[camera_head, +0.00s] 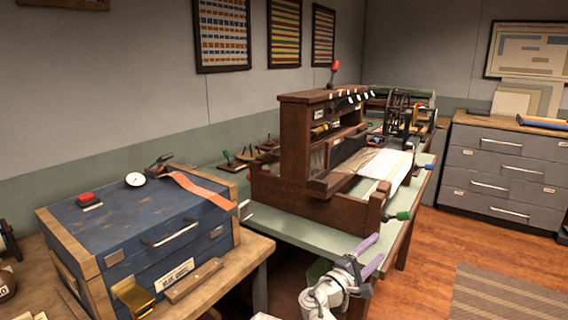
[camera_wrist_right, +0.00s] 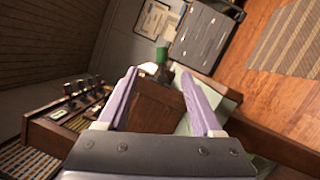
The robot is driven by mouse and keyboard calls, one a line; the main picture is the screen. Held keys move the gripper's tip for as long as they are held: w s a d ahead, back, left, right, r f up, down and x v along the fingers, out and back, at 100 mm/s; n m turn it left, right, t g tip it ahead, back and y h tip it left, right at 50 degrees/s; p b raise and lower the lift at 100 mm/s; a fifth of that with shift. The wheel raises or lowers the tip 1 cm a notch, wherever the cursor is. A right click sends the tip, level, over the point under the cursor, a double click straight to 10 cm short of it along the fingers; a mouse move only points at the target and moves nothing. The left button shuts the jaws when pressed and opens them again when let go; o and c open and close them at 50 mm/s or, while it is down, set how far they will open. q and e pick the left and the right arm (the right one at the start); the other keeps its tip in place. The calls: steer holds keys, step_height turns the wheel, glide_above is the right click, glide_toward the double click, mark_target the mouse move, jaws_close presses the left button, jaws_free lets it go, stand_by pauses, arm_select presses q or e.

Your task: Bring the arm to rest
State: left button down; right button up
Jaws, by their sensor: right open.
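My right gripper (camera_head: 371,256) is in the lower middle of the head view, with its purple fingers apart and nothing between them. It is in front of the green table's near edge, below the wooden loom (camera_head: 300,150). In the right wrist view the gripper (camera_wrist_right: 160,75) shows its two purple fingers spread, with the loom's brown wood (camera_wrist_right: 155,108) beyond them. My left gripper is in neither view.
A blue chest (camera_head: 140,235) with a red button box and a white dial stands on a wooden table at the left. A green-handled part (camera_head: 402,216) sticks out at the loom's front. A grey drawer cabinet (camera_head: 500,170) stands at the back right. Open floor (camera_head: 420,265) lies at the right.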

steer(key=s+a+f+m+g+y+p, duration=0.1)
steer(key=s+a+m+g+y+p, duration=0.2)
steer(key=s+a+g+y+p, duration=0.3)
steer(key=s+a+f+m+g+y+p, duration=0.1)
steer(key=s+a+m+g+y+p, duration=0.3)
steer(key=s+a+g+y+p, duration=0.3)
steer(key=s+a+y+p, duration=0.1)
steer(key=s+a+p, duration=0.3)
steer(key=s+p, duration=0.4)
steer(key=shift+a+m+p, duration=0.2)
steer(key=shift+m+p, duration=0.1)
steer(key=shift+p, duration=0.5)
steer(key=shift+f, duration=0.1)
